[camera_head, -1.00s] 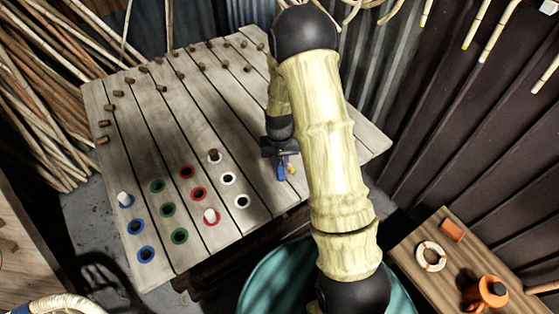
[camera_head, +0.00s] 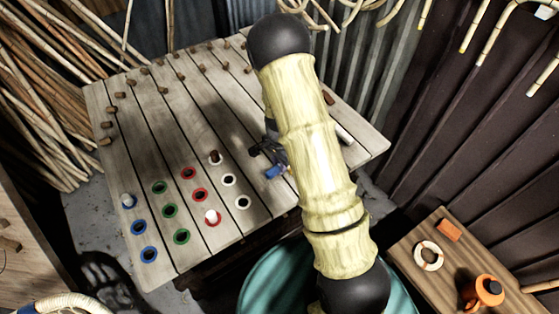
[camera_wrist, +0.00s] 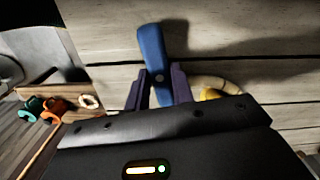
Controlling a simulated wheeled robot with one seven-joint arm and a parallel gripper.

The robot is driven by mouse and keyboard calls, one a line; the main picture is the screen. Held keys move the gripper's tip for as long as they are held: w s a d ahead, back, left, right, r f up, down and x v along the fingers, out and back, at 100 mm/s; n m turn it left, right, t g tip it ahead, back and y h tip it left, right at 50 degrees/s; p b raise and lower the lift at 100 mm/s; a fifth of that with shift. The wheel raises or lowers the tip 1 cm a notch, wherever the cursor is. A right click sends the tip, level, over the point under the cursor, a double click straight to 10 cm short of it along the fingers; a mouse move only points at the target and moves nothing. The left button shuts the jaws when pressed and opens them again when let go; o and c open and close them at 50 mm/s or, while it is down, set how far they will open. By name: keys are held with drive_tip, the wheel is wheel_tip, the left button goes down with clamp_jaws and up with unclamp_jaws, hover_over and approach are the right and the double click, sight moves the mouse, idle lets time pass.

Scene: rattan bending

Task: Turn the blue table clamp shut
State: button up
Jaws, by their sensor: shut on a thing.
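The blue table clamp (camera_head: 275,172) is at the front edge of the slatted wooden table (camera_head: 215,110), right of the coloured rings. In the wrist view its blue handle (camera_wrist: 152,45) stands between the two dark fingers of my gripper (camera_wrist: 157,82), slightly tilted. My gripper is shut on this handle; in the head view it (camera_head: 268,157) is partly hidden behind my arm. The rest of the clamp is hidden. A yellow piece (camera_wrist: 210,93) shows just right of the fingers in the wrist view.
Red, green, blue and white rings and several pegs are set in the table left of the clamp. A teal tub (camera_head: 275,280) stands below the front edge. A small wooden bench (camera_head: 455,270) with an orange pot (camera_head: 484,292) is at the lower right.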

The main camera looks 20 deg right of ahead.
sight(279, 165)
drive_tip(key=shift+m, duration=1)
drive_tip(key=o, duration=1)
wheel_tip(279, 165, up, 18)
drive_tip(key=shift+f, duration=0.25)
